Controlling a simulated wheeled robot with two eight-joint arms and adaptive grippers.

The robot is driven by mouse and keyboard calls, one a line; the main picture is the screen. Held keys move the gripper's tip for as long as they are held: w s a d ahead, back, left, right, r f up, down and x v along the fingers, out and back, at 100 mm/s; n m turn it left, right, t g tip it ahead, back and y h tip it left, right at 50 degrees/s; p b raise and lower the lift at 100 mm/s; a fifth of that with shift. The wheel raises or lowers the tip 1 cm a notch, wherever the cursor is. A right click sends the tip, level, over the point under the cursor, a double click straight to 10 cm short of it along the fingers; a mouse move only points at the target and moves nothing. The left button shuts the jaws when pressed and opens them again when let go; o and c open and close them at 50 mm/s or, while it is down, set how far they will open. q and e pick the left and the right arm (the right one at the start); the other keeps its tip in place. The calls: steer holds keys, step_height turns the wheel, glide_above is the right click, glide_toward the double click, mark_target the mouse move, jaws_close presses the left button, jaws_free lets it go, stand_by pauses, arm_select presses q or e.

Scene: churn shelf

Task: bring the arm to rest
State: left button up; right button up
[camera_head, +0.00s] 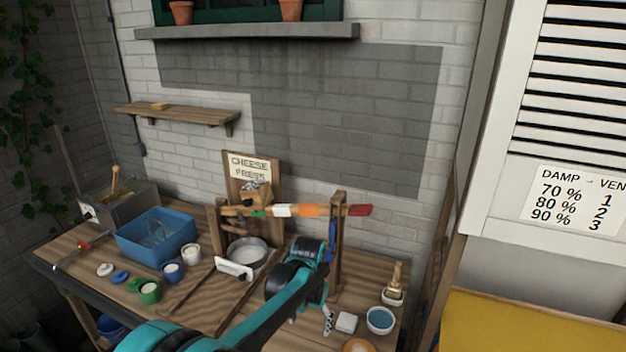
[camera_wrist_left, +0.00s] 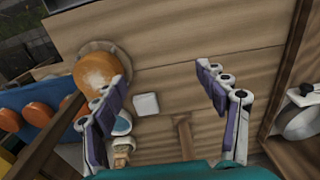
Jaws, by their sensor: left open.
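My left arm (camera_head: 255,312), teal and black, reaches in from the bottom left over the wooden bench (camera_head: 60,247). Its gripper (camera_head: 326,318) is mostly hidden behind the arm in the head view, over the right part of the bench. In the left wrist view the two fingers (camera_wrist_left: 168,95) stand wide apart with nothing between them but bench top below. A white block (camera_wrist_left: 146,104) lies by the left finger. A round orange-brown piece (camera_wrist_left: 98,70) on a round board lies beyond that finger. My right gripper is in neither view.
The cheese press with its striped lever (camera_head: 310,211) and metal pan (camera_head: 247,252) stands beside my arm. A blue tub (camera_head: 157,243) and small cups (camera_head: 173,271) are left. A blue-filled bowl (camera_head: 380,319) and brush (camera_head: 394,291) are right. A wall shelf (camera_head: 180,114) hangs behind.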

arm_select(q)
steer(key=s+a+r+n+t+b, duration=0.25)
steer(key=s+a+r, duration=0.35)
steer(key=s+a, duration=0.4)
steer(key=s+a+f+n+t+b, duration=0.1)
steer(key=s+a+t, duration=0.1)
steer(key=s, duration=0.3)
steer(key=s+a+f+n+t, duration=0.1)
steer(key=s+a+f+t, duration=0.1)
steer(key=s+a, duration=0.2)
steer(key=shift+s+a+b, duration=0.3)
steer(key=shift+s+b, duration=0.1)
steer(key=shift+s, duration=0.5)
